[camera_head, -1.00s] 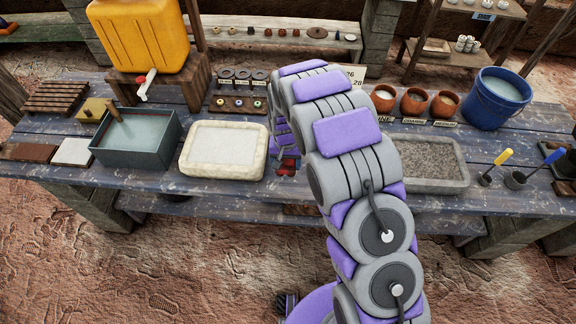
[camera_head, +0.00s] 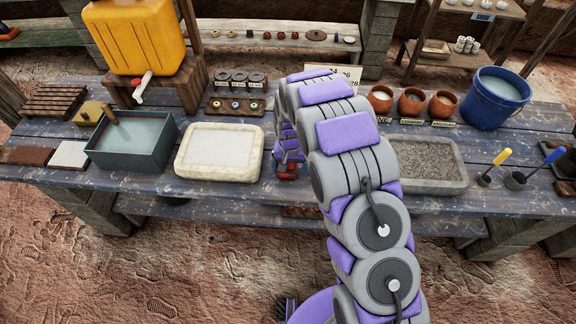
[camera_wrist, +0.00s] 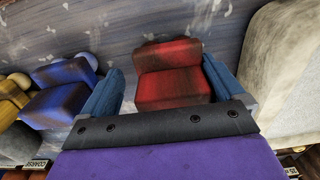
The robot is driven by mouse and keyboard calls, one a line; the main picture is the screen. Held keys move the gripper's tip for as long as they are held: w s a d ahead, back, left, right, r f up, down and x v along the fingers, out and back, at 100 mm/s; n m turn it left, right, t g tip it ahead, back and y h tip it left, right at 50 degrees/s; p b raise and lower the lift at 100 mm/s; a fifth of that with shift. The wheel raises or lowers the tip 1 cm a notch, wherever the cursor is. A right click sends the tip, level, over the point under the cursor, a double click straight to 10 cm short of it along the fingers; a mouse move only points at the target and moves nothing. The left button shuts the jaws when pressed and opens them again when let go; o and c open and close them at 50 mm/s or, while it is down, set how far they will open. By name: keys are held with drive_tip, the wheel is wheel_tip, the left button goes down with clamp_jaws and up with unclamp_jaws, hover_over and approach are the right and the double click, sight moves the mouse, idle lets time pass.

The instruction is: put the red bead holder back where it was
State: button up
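The red bead holder (camera_wrist: 171,76) is a stepped, worn red block in the wrist view. It lies between the two blue fingers of my gripper (camera_wrist: 165,84). The right finger is close against its side, and a narrow gap seems to show by the left finger, so I cannot tell whether they grip it. In the head view a bit of the red holder (camera_head: 287,172) shows below my gripper, right of the pale basin; my arm hides the rest. A blue holder (camera_wrist: 62,92) stands to the left in the wrist view, with a yellow one (camera_wrist: 10,100) beyond it.
The pale stone basin (camera_head: 181,160) is just left of my gripper, and a grey gravel tray (camera_head: 463,180) is to the right. Behind are a bead rack (camera_head: 236,108), clay pots (camera_head: 411,102) and a blue bucket (camera_head: 492,102). The bench's front edge is close.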

drive_tip(key=shift+d+r, duration=0.1)
drive_tip(key=shift+d, duration=0.25)
drive_tip(key=shift+a, duration=0.6)
drive_tip(key=shift+a+r, duration=0.3)
drive_tip(key=r, duration=0.2)
drive_tip(key=d+r+p, duration=0.1)
drive_tip(key=r, duration=0.2)
drive_tip(key=shift+d+r, duration=0.25)
drive_tip(key=shift+r, duration=0.1)
drive_tip(key=r, duration=0.1)
drive_tip(key=r+p, duration=0.1)
drive_tip(key=r, duration=0.1)
drive_tip(key=a+r, duration=0.1)
drive_tip(key=r, duration=0.1)
drive_tip(key=shift+r, duration=0.2)
drive_tip(key=shift+a+r, duration=0.1)
drive_tip(key=shift+a, duration=0.05)
drive_tip(key=shift+d, duration=0.25)
drive_tip(key=s+d+r, duration=1.1)
drive_tip(key=s+r, duration=0.4)
drive_tip(key=s+d+r+g, duration=0.1)
drive_tip(key=s+d+r, duration=0.1)
drive_tip(key=s, duration=1)
drive_tip(key=s+d+r, duration=0.2)
drive_tip(key=s+d, duration=0.1)
drive_tip(key=s, duration=0.9)
drive_tip(key=shift+s+d+g, duration=0.25)
drive_tip(key=shift+g, duration=0.15)
